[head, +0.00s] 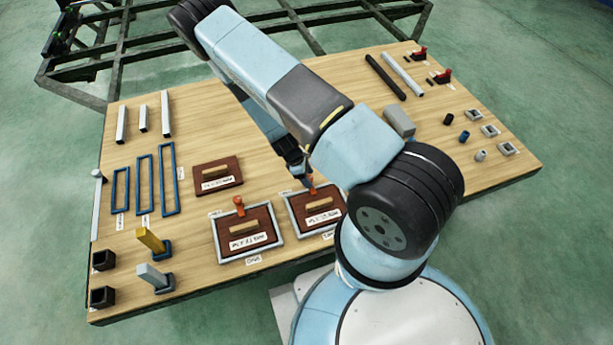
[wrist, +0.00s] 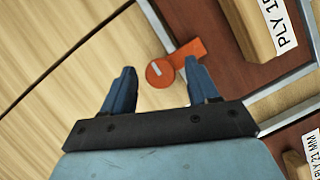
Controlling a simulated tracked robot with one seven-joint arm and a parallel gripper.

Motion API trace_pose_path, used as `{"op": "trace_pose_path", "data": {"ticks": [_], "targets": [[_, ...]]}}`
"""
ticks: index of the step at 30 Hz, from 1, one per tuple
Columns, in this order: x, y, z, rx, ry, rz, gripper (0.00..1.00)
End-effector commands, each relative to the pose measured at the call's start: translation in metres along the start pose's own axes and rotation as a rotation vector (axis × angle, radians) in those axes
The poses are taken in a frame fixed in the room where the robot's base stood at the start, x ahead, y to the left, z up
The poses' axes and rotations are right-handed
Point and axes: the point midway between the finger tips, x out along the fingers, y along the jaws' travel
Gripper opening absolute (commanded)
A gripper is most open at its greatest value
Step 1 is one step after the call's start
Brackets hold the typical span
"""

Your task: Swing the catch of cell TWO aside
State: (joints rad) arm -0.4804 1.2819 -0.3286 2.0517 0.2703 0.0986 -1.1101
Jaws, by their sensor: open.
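Cell TWO is the right of two grey-framed cells (head: 294,218), with a brown plywood panel (head: 331,201) in it. Its orange catch (head: 312,189) is at the cell's far edge, partly hidden by my gripper (head: 305,178). In the wrist view the catch (wrist: 188,52) has a round pivot outside the frame, and its bar reaches across the frame onto the panel (wrist: 222,58). My gripper (wrist: 160,68) is open above it, with the pivot between the fingers. The right fingertip appears close to the bar; contact cannot be told.
The left cell has its own panel (head: 234,226) and orange catch (head: 239,206). A loose panel (head: 218,183) lies behind it. Blue frames (head: 144,186), upright blocks (head: 151,241) and small parts (head: 490,131) lie farther out. Bare wood surrounds the catch's outer side.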

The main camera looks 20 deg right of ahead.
Motion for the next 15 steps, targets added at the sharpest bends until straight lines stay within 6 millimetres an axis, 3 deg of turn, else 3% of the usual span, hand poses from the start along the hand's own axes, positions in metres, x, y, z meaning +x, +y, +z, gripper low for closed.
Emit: {"op": "trace_pose_path", "data": {"ticks": [7, 15], "targets": [[0.0002, 0.0000, 0.0000, 0.000, 0.000, 0.000, 0.58], [0.0000, 0.0000, 0.0000, 0.000, 0.000, 0.000, 0.33]]}}
